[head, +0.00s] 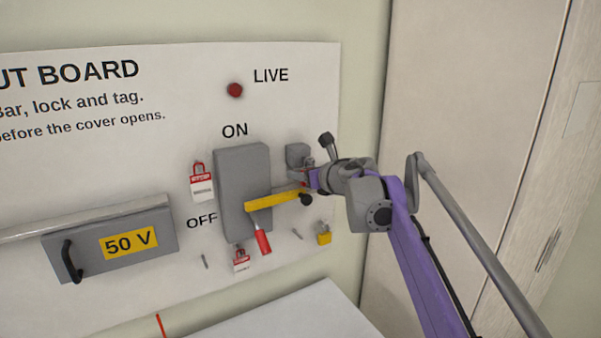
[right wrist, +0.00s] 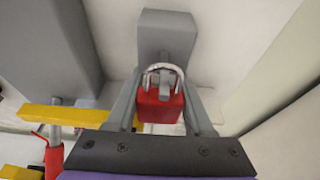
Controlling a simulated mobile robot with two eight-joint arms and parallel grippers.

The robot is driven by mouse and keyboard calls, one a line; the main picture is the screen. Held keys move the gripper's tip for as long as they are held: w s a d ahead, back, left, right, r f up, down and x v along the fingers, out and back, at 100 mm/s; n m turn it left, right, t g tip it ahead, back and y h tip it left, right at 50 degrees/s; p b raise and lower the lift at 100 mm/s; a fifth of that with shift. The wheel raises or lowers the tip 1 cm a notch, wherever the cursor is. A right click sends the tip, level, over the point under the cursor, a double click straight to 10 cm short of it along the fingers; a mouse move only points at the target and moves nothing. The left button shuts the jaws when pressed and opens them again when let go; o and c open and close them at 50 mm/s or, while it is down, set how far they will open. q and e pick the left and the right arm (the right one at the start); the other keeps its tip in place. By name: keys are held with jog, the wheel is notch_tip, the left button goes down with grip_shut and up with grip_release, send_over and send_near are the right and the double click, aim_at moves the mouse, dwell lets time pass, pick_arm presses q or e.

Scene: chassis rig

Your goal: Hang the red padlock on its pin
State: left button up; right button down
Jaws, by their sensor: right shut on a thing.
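My right gripper (head: 311,180) is at the right part of the board and shut on the red padlock (right wrist: 160,106). In the right wrist view the padlock sits between the two grey fingers, with its silver shackle (right wrist: 163,69) toward the board. A small grey pin-like part (right wrist: 164,84) shows within the shackle's outline, in front of a grey block (right wrist: 166,32). I cannot tell whether the shackle is around that part or only in line with it. In the head view the grey block (head: 296,154) is just beyond the gripper, which mostly hides the padlock. My left gripper is not in view.
A yellow padlock (head: 324,234), red-and-white tags (head: 202,184) and bare pins (head: 297,234) are nearby. A pale surface (head: 290,312) lies below.

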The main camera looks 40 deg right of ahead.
jog(key=shift+s+d+f, duration=0.1)
jog(key=shift+s+f, duration=0.05)
jog(key=c, duration=0.7)
grip_release()
jog(key=shift+f, duration=0.15)
jog(key=shift+c, duration=0.2)
jog(key=o, duration=0.5)
jog(key=shift+w, duration=0.45)
jog(key=shift+c, duration=0.2)
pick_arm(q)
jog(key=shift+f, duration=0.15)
pick_arm(e)
jog(key=shift+s, duration=0.15)
jog(key=shift+s, duration=0.1)
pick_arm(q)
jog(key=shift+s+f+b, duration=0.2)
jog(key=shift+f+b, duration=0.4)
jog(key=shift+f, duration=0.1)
pick_arm(e)
jog(key=v, duration=1)
jog(key=shift+s, duration=0.35)
